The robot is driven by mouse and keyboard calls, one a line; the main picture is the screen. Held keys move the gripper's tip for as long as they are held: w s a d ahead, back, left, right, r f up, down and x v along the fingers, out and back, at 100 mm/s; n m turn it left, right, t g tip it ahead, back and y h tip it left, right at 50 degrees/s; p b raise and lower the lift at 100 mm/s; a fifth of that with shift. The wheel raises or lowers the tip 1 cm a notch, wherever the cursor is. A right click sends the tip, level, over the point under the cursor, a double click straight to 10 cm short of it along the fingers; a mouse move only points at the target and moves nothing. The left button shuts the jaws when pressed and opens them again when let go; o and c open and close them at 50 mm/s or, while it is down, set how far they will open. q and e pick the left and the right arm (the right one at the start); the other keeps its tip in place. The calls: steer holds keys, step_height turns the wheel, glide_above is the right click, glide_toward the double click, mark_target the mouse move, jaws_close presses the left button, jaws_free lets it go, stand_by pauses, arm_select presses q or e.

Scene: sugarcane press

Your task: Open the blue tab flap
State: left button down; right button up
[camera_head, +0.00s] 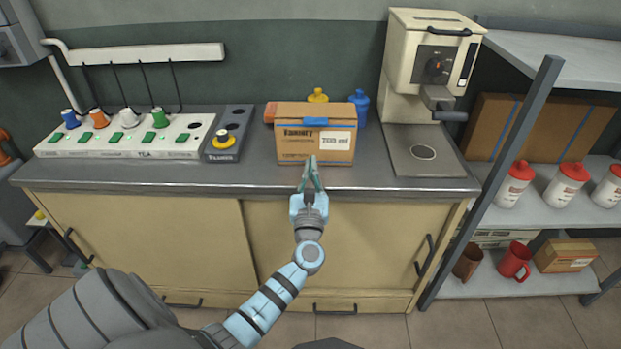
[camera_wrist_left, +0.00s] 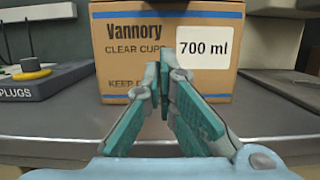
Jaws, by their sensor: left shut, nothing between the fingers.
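A brown cardboard box (camera_head: 297,146) with a white "700 ml" label stands on the metal counter. It also fills the upper middle of the left wrist view (camera_wrist_left: 130,40), where it reads "Vannory clear cups". A blue tab (camera_head: 314,122) sits at the top front edge of the box, and the box top looks closed. My left gripper (camera_head: 312,160) is shut and empty, in front of the lower middle of the box. In the left wrist view its teal fingertips (camera_wrist_left: 165,68) meet before the box front; whether they touch it I cannot tell. My right gripper is not in view.
A yellow bottle (camera_head: 318,96) and a blue bottle (camera_head: 359,105) stand behind the box. A cream machine (camera_head: 425,65) stands to its right. A dark plug panel (camera_head: 229,135) and a white panel (camera_head: 195,142) lie to its left. The counter's front strip (camera_head: 120,177) is clear.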

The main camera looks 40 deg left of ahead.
mark_target(312, 139)
arm_select(q)
steer(key=x, duration=0.5)
steer(key=shift+w+a+r, duration=0.15)
steer(key=shift+w+r, duration=0.05)
step_height(312, 139, up, 3)
steer(key=shift+f+p, duration=0.15)
steer(key=shift+p, duration=0.7)
steer(key=shift+s+r, duration=0.15)
steer(key=shift+r, duration=0.35)
steer(key=shift+f, duration=0.1)
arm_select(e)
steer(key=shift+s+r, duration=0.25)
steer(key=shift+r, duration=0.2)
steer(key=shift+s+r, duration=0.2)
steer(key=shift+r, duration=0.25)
